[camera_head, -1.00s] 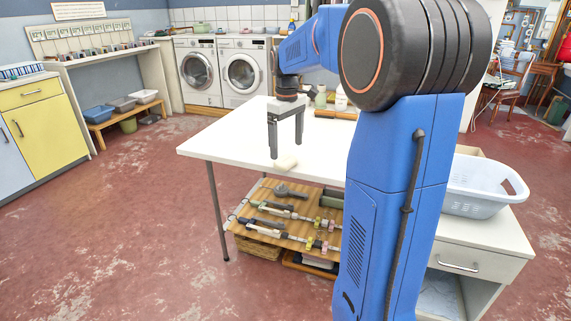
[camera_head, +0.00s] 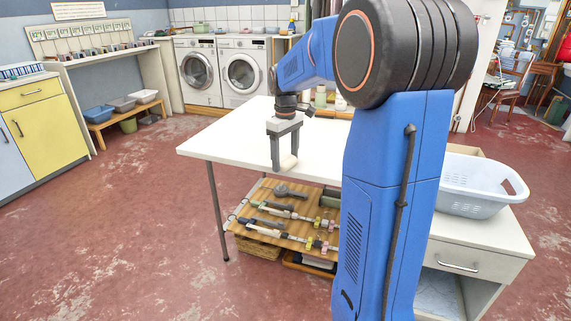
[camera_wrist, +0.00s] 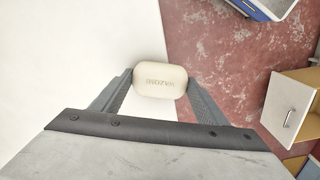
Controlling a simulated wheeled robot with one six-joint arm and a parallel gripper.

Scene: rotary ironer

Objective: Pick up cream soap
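The cream soap (camera_wrist: 160,80) is a pale rounded bar with stamped lettering, between my fingertips in the wrist view. In the head view, the soap (camera_head: 288,162) shows at the near edge of the white table (camera_head: 235,135), partly hidden by a finger. My gripper (camera_head: 285,162) points down over that edge. In the wrist view, my gripper (camera_wrist: 160,82) has a finger against each end of the soap, with no clear gap. I cannot tell whether the soap still touches the table top.
Under the table a wooden shelf (camera_head: 262,192) holds several tools. A white laundry basket (camera_head: 480,186) stands on a drawer unit (camera_head: 480,245) at the right. Bottles and a brown item lie at the table's back. The left part of the table top is clear.

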